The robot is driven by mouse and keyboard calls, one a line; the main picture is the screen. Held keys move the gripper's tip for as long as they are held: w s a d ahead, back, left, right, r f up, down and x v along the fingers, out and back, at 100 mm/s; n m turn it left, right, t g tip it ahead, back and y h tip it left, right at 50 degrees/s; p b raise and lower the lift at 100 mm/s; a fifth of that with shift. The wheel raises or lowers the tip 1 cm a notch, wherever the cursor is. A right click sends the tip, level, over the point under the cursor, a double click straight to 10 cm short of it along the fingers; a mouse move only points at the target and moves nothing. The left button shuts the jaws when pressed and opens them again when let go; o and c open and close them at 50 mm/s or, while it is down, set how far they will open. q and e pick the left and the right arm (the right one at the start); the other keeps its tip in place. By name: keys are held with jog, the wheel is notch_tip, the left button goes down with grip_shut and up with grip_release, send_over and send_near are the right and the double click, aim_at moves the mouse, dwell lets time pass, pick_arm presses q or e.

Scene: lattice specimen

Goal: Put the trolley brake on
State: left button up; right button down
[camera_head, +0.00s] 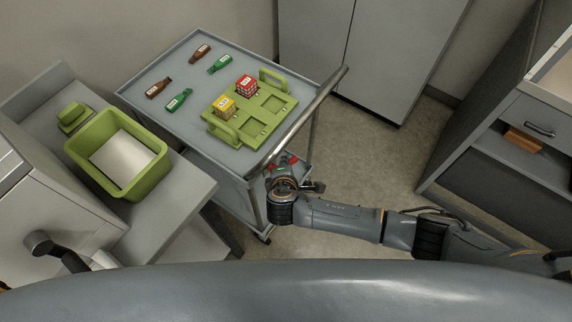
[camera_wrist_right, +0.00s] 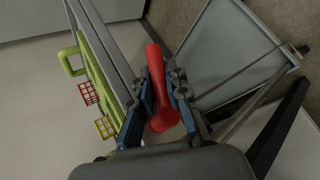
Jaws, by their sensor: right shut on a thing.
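The grey trolley (camera_head: 190,128) stands at the centre-left with a metal push handle along its right side. My right gripper (camera_head: 285,164) is low beside the trolley's handle end. In the right wrist view, my right gripper (camera_wrist_right: 166,90) is shut on a red lever (camera_wrist_right: 157,85), which is the trolley's brake lever by its look. Bits of red (camera_head: 291,159) show at the gripper in the head view; most of the lever is hidden there. I cannot tell the brake's state.
A green tray (camera_head: 262,125) with a red and a yellow crate sits on the trolley, beside several brown and green bottles. A side table with a green bin (camera_head: 156,178) stands left. Cabinets (camera_head: 385,50) stand behind; a drawer unit (camera_head: 500,165) stands right. Floor between is clear.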

jog(key=shift+f, duration=0.1)
jog(key=shift+n+t+h+b, duration=0.3)
jog(key=shift+t+b, duration=0.7)
jog(key=shift+r+t+h, duration=0.3)
jog(key=shift+r, duration=0.2)
jog(key=c, duration=1.3)
grip_release()
jog(key=shift+o, duration=0.2)
jog(key=shift+r, duration=0.1)
